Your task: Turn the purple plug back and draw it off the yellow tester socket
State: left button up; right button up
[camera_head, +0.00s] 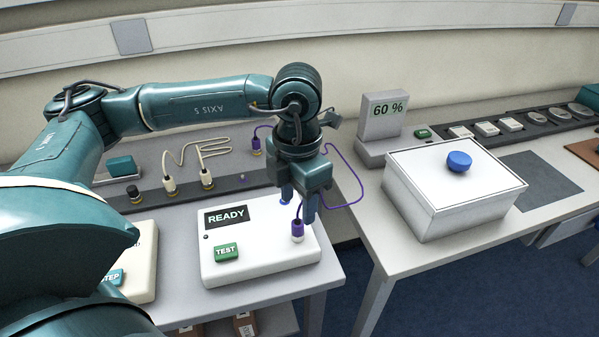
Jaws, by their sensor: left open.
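The purple plug (297,229) stands upright at the right end of the white tester box (262,262). A thin yellow rim of the socket (298,240) shows at its base. The plug looks seated there. My left gripper (297,206) points down just above and behind the plug. Its jaws are apart, and I cannot tell whether either finger touches the plug. The tester display (227,216) reads READY, with a green TEST button (226,252) below it. My right gripper is not in view.
A purple cable (352,192) loops right of my gripper. Behind is a dark rack (165,197) with several plugs and cream cables. A second box (142,262) sits at left, partly hidden by my arm. A white box with a blue knob (459,161) stands on the right table.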

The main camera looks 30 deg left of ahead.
aim_at(298, 222)
pick_arm(q)
notch_tip(298, 222, down, 6)
jog(key=shift+r+p, duration=0.15)
jog(key=shift+p, duration=0.15)
jog(key=shift+f, duration=0.75)
jog(key=shift+w, duration=0.1)
jog(key=c, duration=0.9)
jog(key=o, duration=0.3)
grip_shut()
jog(key=n+b, duration=0.1)
jog(key=n, duration=0.1)
jog(key=shift+f+n, duration=0.1)
jog(key=shift+n, duration=1.5)
